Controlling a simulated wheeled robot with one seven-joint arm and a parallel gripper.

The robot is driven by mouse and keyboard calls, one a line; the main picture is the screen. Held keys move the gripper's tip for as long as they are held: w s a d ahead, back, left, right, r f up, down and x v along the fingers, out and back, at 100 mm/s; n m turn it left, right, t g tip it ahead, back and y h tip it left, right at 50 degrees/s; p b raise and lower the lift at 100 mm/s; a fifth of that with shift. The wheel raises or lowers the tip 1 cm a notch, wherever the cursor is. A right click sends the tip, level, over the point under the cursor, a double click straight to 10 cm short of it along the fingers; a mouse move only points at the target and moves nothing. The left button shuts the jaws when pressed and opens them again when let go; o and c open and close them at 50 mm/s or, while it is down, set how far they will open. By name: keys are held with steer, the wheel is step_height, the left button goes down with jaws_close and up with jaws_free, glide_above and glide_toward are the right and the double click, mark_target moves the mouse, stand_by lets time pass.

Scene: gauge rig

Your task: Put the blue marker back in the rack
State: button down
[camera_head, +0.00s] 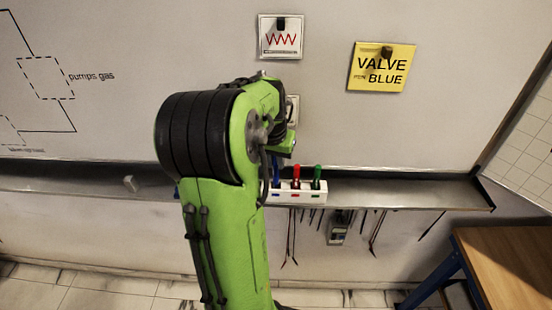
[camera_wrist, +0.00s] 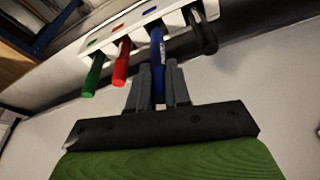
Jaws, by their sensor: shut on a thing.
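The blue marker (camera_wrist: 157,54) is held between the two fingers of my gripper (camera_wrist: 158,75) in the wrist view, which looks upside down. Its far end meets the white rack (camera_wrist: 174,21) in line with the blue label; I cannot tell how deep it sits. The rack also shows in the head view (camera_head: 310,197) on the board's ledge. There the blue marker (camera_head: 276,172) stands upright at the rack, left of the red one, partly beside my arm. My fingers are mostly hidden behind the arm in that view.
A red marker (camera_head: 296,176) and a green marker (camera_head: 317,175) stand in the rack. A dark marker-like item (camera_wrist: 203,36) is close beside the blue one. A yellow note (camera_head: 381,67) reads "VALVE PEN BLUE". The ledge (camera_head: 400,190) is clear to the right; a wooden table (camera_head: 510,255) stands below.

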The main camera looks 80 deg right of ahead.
steer(key=shift+f+b, duration=0.75)
steer(key=shift+f, duration=0.25)
steer(key=c, duration=1)
jaws_free()
steer(key=shift+o, duration=0.5)
steer(key=o, duration=0.5)
steer(key=shift+c, duration=0.2)
steer(key=shift+r, duration=0.2)
step_height(320, 180, up, 7)
steer(key=p, duration=0.6)
steer(key=shift+r, duration=1.4)
